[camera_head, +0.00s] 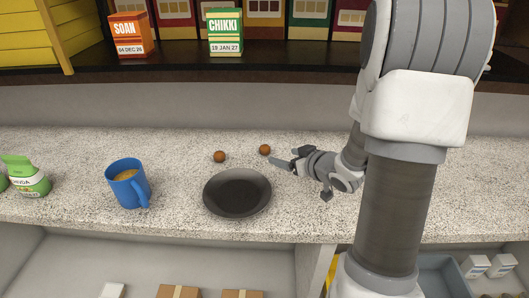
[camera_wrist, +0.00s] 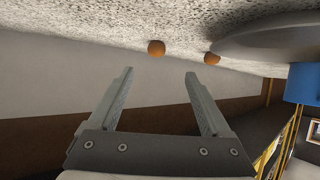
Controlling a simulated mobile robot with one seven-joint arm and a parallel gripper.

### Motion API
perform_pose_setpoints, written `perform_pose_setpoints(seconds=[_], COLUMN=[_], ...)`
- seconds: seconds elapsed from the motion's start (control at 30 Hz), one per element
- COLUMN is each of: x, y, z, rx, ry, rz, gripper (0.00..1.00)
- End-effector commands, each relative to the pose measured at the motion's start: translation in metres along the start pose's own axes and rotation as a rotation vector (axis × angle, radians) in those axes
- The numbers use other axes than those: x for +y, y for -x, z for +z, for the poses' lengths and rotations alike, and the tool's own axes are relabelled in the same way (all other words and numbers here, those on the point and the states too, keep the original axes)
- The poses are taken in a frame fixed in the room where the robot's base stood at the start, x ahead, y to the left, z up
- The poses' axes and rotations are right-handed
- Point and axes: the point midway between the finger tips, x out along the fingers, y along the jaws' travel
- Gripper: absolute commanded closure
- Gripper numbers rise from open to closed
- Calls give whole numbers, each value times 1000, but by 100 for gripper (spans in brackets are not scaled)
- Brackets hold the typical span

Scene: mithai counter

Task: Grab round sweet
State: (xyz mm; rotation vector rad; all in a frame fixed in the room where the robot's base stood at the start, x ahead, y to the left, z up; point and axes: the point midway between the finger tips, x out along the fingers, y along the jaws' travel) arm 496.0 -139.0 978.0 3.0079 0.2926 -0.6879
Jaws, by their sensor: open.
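Two small round brown sweets lie on the speckled counter behind the dark plate. The right sweet (camera_head: 264,149) is closest to my gripper (camera_head: 284,158); the left sweet (camera_head: 219,156) is farther off. In the wrist view my gripper (camera_wrist: 159,74) is open, with nothing between its fingers. One sweet (camera_wrist: 156,48) appears just beyond the fingertips, roughly in line with the gap. The other sweet (camera_wrist: 212,58) shows to the right, near the plate. The fingers do not appear to touch either sweet.
The dark round plate (camera_head: 237,193) is empty, in front of the sweets. A blue mug (camera_head: 128,183) with a brown drink stands left of it. A green-and-white pack (camera_head: 30,180) is far left. Labelled boxes (camera_head: 134,35) (camera_head: 225,33) stand on the raised back shelf.

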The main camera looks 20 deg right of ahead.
Motion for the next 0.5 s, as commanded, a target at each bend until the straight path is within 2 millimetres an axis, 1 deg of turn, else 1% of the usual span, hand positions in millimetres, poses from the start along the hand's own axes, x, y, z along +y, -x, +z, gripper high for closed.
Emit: perform_pose_setpoints(seconds=[0.03,0.2,0.3,0.5], x=[-1,-1,0,1], y=[-13,-48,-62,-74], z=[2,1,1,-1], rx=[-1,0,-1,0], ry=[1,2,2,1], rz=[-3,-3,-1,1], gripper=[18,18,18,18])
